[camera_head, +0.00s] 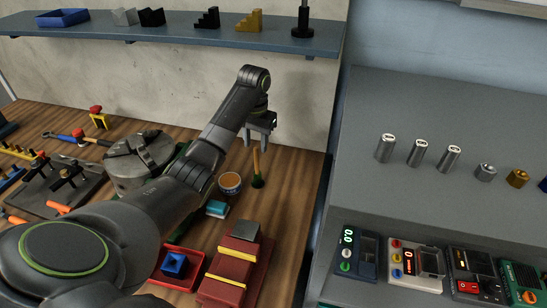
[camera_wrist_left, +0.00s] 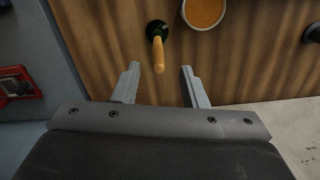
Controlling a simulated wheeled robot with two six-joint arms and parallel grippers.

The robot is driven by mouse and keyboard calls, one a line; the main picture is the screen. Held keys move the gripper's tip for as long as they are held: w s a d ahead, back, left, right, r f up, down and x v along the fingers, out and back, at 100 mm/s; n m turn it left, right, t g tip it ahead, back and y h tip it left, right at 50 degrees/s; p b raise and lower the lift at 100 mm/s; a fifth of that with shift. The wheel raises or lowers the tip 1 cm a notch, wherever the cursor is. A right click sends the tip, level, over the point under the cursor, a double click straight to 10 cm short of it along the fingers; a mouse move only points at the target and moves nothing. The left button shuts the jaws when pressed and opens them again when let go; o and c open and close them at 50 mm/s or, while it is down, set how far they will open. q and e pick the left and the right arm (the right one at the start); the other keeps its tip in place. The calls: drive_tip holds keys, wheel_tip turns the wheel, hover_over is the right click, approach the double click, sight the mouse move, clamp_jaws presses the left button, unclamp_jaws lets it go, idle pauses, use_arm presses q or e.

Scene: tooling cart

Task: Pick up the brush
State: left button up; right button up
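The brush (camera_head: 257,168) stands upright on the wooden bench, with a tan handle pointing up and a dark green lower end. In the left wrist view the brush (camera_wrist_left: 158,54) shows its handle end between and just beyond the fingertips. My left gripper (camera_head: 260,143) is above the brush, its fingers pointing down. In the left wrist view the left gripper (camera_wrist_left: 160,68) is open, with nothing between its fingers touching them visibly. My right gripper is not in either view.
A round tin (camera_head: 230,183) with orange contents stands close beside the brush. A teal block (camera_head: 216,209), a red tray (camera_head: 181,284) and red blocks (camera_head: 236,263) are nearer. A chuck (camera_head: 141,160) lies left. A blue shelf (camera_head: 180,33) hangs behind.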

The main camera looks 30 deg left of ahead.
sight(256, 148)
use_arm(q)
drive_tip(key=shift+s+f, duration=0.1)
drive_tip(key=shift+f, duration=0.15)
drive_tip(key=shift+d+f+b, duration=0.1)
drive_tip(key=shift+f+b, duration=0.8)
drive_tip(key=shift+b, duration=0.25)
drive_tip(key=shift+f+b, duration=0.4)
drive_tip(key=shift+f, duration=0.3)
drive_tip(key=shift+s+f+p, duration=0.1)
drive_tip(key=shift+f+p, duration=0.2)
drive_tip(key=shift+f, duration=0.1)
drive_tip(key=shift+f+p, duration=0.35)
drive_tip(key=shift+f, duration=1.15)
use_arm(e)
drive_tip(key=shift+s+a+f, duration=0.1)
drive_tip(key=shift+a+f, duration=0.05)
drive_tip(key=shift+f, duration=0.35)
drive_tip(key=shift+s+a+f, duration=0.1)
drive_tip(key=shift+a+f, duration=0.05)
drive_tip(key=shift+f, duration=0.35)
use_arm(q)
drive_tip(key=shift+c, duration=0.2)
clamp_jaws()
